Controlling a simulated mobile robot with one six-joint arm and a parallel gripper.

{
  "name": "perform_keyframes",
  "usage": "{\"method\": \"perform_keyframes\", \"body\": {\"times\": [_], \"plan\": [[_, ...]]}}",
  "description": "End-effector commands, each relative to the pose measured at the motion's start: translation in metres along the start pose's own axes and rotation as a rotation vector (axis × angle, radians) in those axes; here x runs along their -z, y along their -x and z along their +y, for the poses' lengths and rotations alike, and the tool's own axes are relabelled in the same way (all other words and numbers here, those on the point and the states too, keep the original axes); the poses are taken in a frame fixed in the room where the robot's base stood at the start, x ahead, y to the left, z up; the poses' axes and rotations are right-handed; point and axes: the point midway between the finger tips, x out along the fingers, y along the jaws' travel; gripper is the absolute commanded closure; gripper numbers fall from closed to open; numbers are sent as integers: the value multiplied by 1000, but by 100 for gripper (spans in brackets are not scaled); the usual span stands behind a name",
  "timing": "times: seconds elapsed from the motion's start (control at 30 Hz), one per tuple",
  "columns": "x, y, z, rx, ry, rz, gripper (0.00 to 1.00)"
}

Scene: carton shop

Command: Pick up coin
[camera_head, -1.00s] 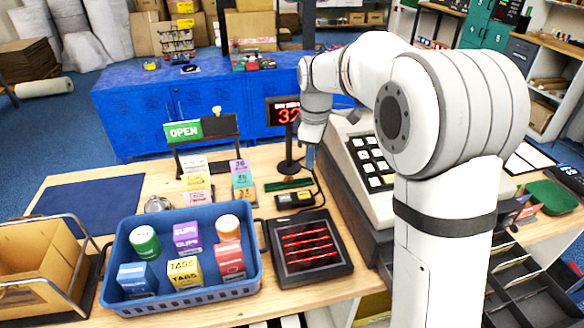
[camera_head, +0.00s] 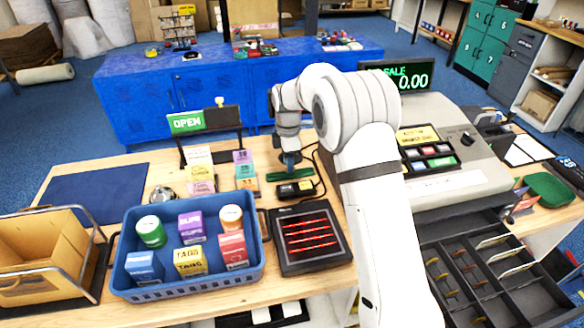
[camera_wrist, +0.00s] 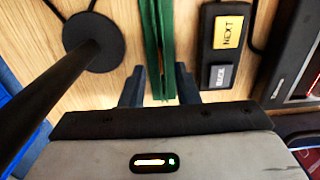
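My gripper (camera_head: 290,160) is low over the wooden counter, behind the card pad. No single loose coin can be made out near the fingers. Small gold-coloured pieces (camera_head: 447,279), possibly coins, are in the open cash drawer (camera_head: 492,268) at the right, well away from my gripper; they are too small to identify surely.
A black pole on a round base (camera_wrist: 95,42) stands close left of the fingers. A NEXT/BACK button box (camera_wrist: 222,45) lies at right. The blue basket (camera_head: 188,292), red-lit pad (camera_head: 308,262) and cash register (camera_head: 480,110) crowd the counter. A blue mat (camera_head: 95,193) is bare.

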Motion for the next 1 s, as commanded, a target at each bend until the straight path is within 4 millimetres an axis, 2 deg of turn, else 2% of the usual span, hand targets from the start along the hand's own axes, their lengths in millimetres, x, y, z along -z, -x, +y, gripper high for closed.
{"method": "perform_keyframes", "body": {"times": [0.1,0.33,0.7,1.0], "plan": [[0,-10,0,2,0,0,72],[0,-12,0,0,-1,0,72],[-1,-12,0,0,-2,0,100],[-1,-11,0,-1,-2,0,100]]}}
